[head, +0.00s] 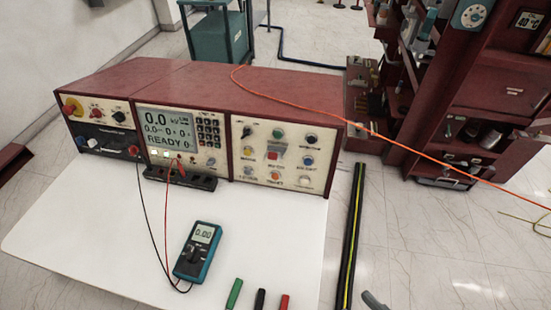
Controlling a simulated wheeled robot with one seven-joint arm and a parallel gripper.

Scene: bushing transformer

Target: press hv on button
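A red-cased test console (180,85) stands on the white table, with its front panels facing me. Its right panel (260,178) carries a green button (278,133), a dark knob or button (311,138), a red square button (273,156), a blue button (307,160) and several other coloured ones. Labels are too small to read, so I cannot tell which is HV on. The middle panel's screen (166,126) reads 0.0 kV and READY. My gripper is not clearly in view.
A teal multimeter (197,252) with black and red leads lies on the white table (90,225), before the console. Green, black and red probe handles (260,299) lie at the front edge. An orange cable (400,142) crosses from the console top to the right.

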